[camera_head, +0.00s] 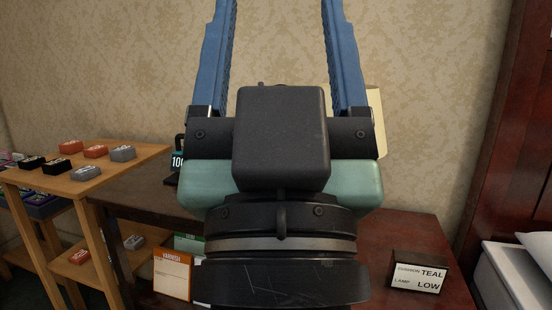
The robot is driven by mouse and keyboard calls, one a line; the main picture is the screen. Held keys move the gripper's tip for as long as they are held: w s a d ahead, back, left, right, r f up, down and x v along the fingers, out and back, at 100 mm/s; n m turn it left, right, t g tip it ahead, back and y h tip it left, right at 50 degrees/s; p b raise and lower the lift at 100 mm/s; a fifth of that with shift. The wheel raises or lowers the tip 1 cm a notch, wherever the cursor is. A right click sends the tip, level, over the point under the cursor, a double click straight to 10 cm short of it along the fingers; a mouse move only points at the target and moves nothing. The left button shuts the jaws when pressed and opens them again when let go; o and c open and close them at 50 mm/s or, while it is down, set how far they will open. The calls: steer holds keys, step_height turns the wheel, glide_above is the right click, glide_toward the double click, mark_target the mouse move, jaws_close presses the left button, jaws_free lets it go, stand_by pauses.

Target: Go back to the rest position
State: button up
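My gripper (280,15) points up in the middle of the head view. Its two blue fingers stand wide apart, with only patterned wall seen between them. Their tips run up to or past the top edge of the picture. Nothing shows between the visible parts of the fingers. The dark wrist and the pale green body of the hand hide the middle of the table behind.
A dark red table (420,235) bears a sign (418,274) reading cushion teal, lamp low. An orange-and-white box (172,273) stands left of my wrist. A wooden shelf (130,158) holds several small boxes. A cream thing (376,125) is partly hidden. A dark red cabinet (497,130) stands right.

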step_height(320, 180, up, 39)
steer(key=p, duration=3.8)
steer(key=shift+s+a+r, duration=0.15)
steer(key=shift+s, duration=0.3)
